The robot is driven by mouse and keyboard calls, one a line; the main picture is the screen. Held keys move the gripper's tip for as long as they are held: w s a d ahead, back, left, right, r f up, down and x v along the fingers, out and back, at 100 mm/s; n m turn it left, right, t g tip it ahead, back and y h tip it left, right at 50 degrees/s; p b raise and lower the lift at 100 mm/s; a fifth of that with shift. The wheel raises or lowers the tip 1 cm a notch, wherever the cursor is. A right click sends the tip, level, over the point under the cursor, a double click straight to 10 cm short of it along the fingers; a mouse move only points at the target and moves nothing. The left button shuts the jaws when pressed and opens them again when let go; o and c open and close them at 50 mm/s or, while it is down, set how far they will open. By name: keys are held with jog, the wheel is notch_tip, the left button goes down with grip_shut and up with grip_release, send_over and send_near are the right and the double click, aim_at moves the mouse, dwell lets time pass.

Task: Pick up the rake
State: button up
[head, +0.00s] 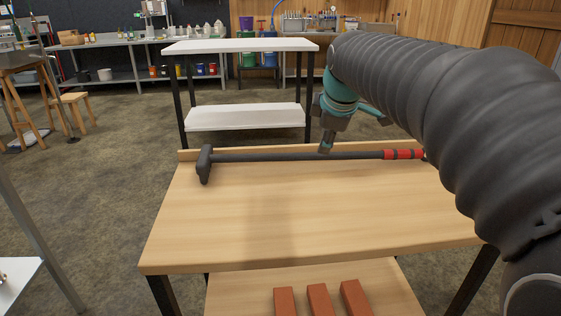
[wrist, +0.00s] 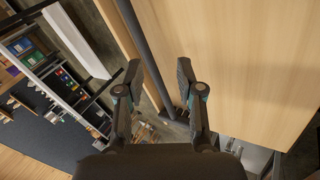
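The long dark tool that I take for the rake (head: 270,156) lies along the far edge of the wooden table (head: 300,215). Its blocky head is at the left end, and its red-and-black grip is at the right. My gripper (head: 325,147) is over the middle of the handle, pointing down. In the wrist view my gripper (wrist: 160,68) has its two fingers spread apart. The rake's handle (wrist: 147,50) runs through the gap between them in that picture. I see no finger pressed on the handle. Its exact height against the fingertips is hard to tell.
A low raised rim (head: 185,156) runs along the table's far edge, close behind the handle. The front of the tabletop is bare. Several red bricks (head: 318,298) lie on a lower shelf. A white shelf table (head: 240,46) stands beyond.

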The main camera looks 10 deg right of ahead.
aim_at(309, 154)
jog(key=w+f+n, duration=0.1)
jog(key=w+f, duration=0.1)
jog(key=w, duration=0.1)
jog(key=w+f+n+b, duration=0.1)
jog(key=w+f, duration=0.2)
jog(key=w, duration=0.1)
jog(key=w+f+n+b, duration=0.1)
jog(key=w+f, duration=0.1)
jog(key=w, duration=0.1)
jog(key=shift+w+f, duration=0.25)
jog(key=shift+w, duration=0.15)
jog(key=shift+a+b+x, duration=0.2)
jog(key=shift+b+x, duration=0.15)
jog(key=shift+x, duration=1)
jog(key=shift+a+b+x, duration=0.25)
jog(key=shift+b+x, duration=0.05)
jog(key=shift+x, duration=1)
grip_shut()
